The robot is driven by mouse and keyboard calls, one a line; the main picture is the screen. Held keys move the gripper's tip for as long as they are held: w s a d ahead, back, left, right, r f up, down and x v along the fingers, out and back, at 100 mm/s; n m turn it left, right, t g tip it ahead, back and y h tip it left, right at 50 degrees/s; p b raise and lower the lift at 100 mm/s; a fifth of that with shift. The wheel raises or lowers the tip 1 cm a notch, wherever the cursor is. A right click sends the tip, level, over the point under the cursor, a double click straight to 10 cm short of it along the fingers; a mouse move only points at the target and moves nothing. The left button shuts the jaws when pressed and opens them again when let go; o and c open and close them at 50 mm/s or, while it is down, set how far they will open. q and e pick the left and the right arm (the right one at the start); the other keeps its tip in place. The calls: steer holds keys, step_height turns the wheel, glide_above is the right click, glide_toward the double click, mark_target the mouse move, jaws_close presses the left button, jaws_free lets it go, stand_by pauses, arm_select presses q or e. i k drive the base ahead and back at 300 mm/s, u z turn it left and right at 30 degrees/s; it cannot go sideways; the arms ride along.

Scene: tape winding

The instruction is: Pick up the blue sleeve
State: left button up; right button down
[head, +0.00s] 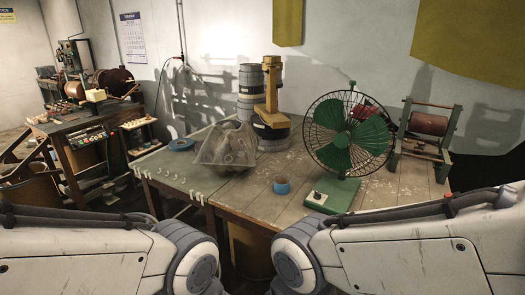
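A small blue sleeve (281,187), a short open-topped cylinder, stands upright near the front edge of the wooden table (232,193). It is left of the green fan's base, with bare table around it. A flat blue ring (181,145), like a tape roll, lies farther back on the left part of the table. My two arms show only as white links and joints along the bottom of the head view. Both grippers are out of view, and nothing touches the sleeve.
A green fan (343,142) stands right of the sleeve. A crumpled translucent bag (228,146) sits behind left. Grey drums (249,79) and a yellow stand (271,88) are at the back. A reel winder (429,124) is at right. Several white hooks (173,198) line the left front edge.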

mark_target(282, 186)
steer(key=i, duration=1.3)
steer(key=u, duration=0.5)
